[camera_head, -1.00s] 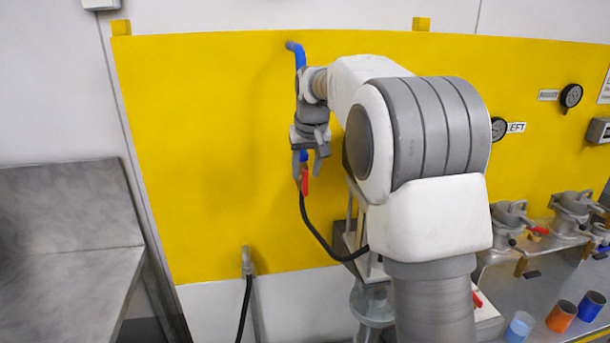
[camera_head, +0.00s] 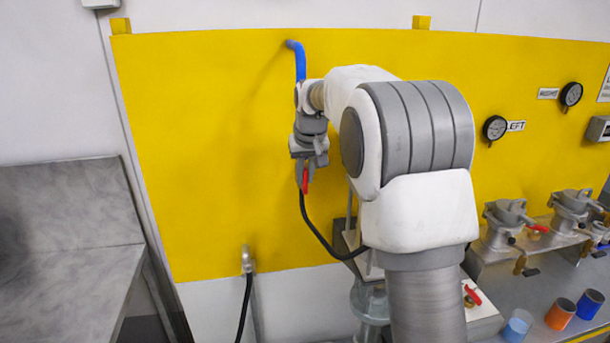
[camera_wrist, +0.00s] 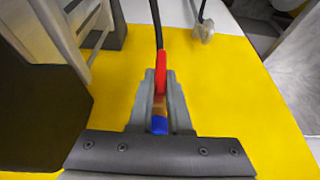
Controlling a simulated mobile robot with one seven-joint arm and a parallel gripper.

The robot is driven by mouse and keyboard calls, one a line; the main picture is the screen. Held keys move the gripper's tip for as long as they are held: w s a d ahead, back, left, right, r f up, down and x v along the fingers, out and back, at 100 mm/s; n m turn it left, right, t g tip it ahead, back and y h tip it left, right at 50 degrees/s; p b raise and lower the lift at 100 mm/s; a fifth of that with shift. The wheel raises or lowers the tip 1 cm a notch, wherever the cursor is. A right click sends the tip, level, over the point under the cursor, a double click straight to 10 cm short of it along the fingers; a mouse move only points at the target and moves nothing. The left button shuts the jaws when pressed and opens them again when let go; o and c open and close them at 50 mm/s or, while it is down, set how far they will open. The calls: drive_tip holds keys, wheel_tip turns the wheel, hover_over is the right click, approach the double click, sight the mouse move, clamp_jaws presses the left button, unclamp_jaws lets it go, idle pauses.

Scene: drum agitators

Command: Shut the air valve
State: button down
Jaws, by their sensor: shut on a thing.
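The air valve has a red lever handle (camera_head: 306,182) hanging down on a blue pipe (camera_head: 300,60) that comes out of the yellow wall panel. My gripper (camera_head: 303,178) is at the valve, below the visible part of the pipe. In the wrist view my gripper (camera_wrist: 160,88) is shut, its two grey fingers on either side of the red handle (camera_wrist: 161,62). A brass-coloured part and a blue end (camera_wrist: 159,125) show between the fingers. A black hose (camera_head: 312,225) runs down from the valve. My gripper hides most of the valve body.
Gauges (camera_head: 494,128) sit on the yellow panel (camera_head: 215,150) to the right. Metal drum fittings (camera_head: 505,220) and several coloured cups (camera_head: 560,314) stand on the right. Another hose fitting (camera_head: 247,262) is below left. A grey bench (camera_head: 70,210) is at the left.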

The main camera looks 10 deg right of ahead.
drive_tip(key=shift+d, duration=0.1)
drive_tip(key=shift+d+f+m+y+b, duration=0.2)
drive_tip(key=shift+y+b, duration=0.3)
drive_tip(key=shift+y, duration=0.65)
drive_tip(key=shift+d+r+m+y+b, duration=0.15)
drive_tip(key=shift+m+y+b, duration=0.3)
drive_tip(key=shift+y, duration=0.65)
drive_tip(key=shift+d+f+m+y+b, duration=0.15)
drive_tip(key=shift+y+b, duration=0.4)
drive_tip(key=shift+y, duration=0.6)
drive_tip(key=shift+r, duration=0.1)
drive_tip(key=c, duration=0.9)
unclamp_jaws()
drive_tip(key=shift+o, duration=0.2)
drive_tip(key=v, duration=1.7)
drive_tip(key=shift+s+d+b, duration=0.25)
drive_tip(key=shift+s+b, duration=0.1)
drive_tip(key=shift+b, duration=0.05)
